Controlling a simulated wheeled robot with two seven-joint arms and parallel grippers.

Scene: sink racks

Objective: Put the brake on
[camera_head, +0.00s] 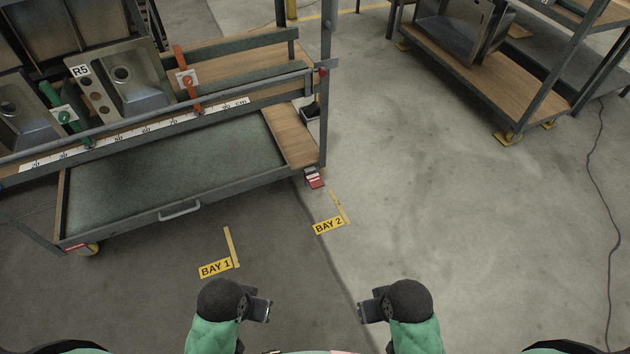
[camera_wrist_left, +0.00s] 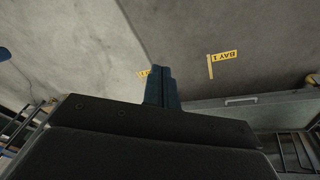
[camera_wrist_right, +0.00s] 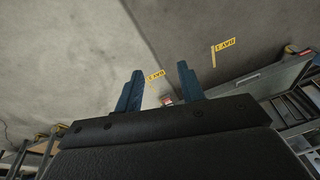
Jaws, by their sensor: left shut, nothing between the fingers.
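A sink rack on wheels (camera_head: 292,138) stands at the upper left in the head view. At its right front corner, low down, is a small red and white pedal-like part (camera_head: 314,181), perhaps the brake; its exact position is too small to tell. It also shows in the right wrist view (camera_wrist_right: 167,100), between the fingers but far beyond them. A caster with a yellow wheel (camera_head: 88,249) and a red part (camera_head: 74,247) is at the left front corner. My left gripper (camera_head: 262,309) is shut and empty. My right gripper (camera_head: 368,311) is open and empty. Both are well short of the rack.
Yellow floor labels BAY 1 (camera_head: 215,268) and BAY 2 (camera_head: 328,226) lie before the rack. Another rack (camera_head: 480,82) stands at the upper right. A dark cable (camera_head: 592,170) runs along the right floor. The floor between the racks is clear.

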